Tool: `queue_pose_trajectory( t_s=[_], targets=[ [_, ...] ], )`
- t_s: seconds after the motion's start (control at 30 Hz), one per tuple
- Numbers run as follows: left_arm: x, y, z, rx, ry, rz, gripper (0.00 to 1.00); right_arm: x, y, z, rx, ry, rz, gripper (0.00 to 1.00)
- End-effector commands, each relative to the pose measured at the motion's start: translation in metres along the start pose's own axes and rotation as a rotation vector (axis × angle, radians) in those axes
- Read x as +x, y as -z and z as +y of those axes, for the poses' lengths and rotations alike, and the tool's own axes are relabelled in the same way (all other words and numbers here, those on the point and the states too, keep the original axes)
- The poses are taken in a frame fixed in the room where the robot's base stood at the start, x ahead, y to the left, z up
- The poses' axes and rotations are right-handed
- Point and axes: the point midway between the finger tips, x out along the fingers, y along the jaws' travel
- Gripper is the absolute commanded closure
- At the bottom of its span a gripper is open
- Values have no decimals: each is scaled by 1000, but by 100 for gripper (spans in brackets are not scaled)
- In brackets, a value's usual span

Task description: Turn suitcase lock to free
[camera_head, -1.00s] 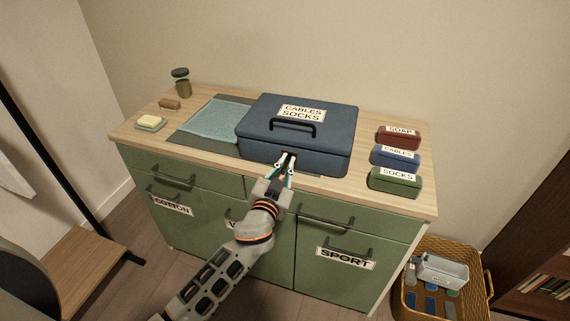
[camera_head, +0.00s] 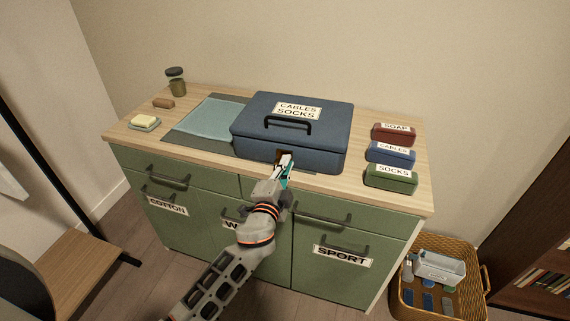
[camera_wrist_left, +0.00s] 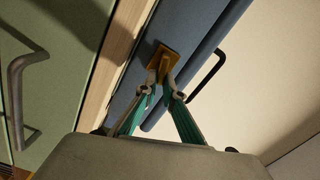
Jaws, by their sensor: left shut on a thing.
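The blue suitcase (camera_head: 332,118) lies closed on the worktop, with a label reading CABLES SOCKS and a black handle on its lid. Its brass-coloured lock (camera_wrist_left: 170,58) is on the front face and shows large in the left wrist view. My left gripper (camera_head: 285,160) is at the front of the suitcase. In the left wrist view, its fingertips (camera_wrist_left: 162,76) are closed on the small turning piece of the lock. In the head view the fingers partly hide the lock. My right gripper is in neither view.
A grey mat with a teal cloth (camera_head: 212,118) lies left of the suitcase. Red, blue and green labelled cases (camera_head: 392,178) stand to the right. A soap dish (camera_head: 144,124), brown brush (camera_head: 163,103) and jar (camera_head: 177,84) are at the left. A wicker basket (camera_head: 480,285) stands on the floor.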

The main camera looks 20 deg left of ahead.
Motion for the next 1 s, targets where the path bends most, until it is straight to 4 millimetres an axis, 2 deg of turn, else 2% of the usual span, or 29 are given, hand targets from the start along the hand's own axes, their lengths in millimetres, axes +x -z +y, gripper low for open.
queue_pose_trajectory(
  t_s=[0.2,0.43,1.0],
  targets=[
    [0,0,2,164,2,1,100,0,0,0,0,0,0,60],
    [0,0,4,279,2,1,100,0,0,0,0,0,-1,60],
    [0,0,6,342,1,2,100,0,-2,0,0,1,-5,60]
  ],
)
